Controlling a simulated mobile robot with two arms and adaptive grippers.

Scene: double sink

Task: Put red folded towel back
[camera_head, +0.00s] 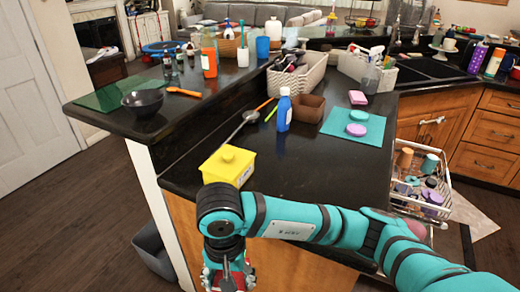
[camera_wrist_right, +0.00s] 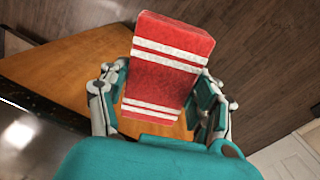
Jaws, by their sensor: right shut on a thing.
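The red folded towel (camera_wrist_right: 165,75) has white stripes and fills the middle of the right wrist view. My right gripper (camera_wrist_right: 160,95) is shut on it, with a finger on each side of the towel. In the head view my right arm reaches in from the right, and the gripper (camera_head: 228,280) hangs past the counter's near end at the bottom edge. Only a bit of red shows there beside the fingers; the rest of the towel is hidden. My left gripper is not in view.
A blue bottle (camera_head: 284,110), a brown tray (camera_head: 309,108) and a teal mat (camera_head: 340,124) stand farther back. A pulled-out dish rack (camera_head: 445,200) is at right. A grey bin (camera_head: 150,245) stands on the floor.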

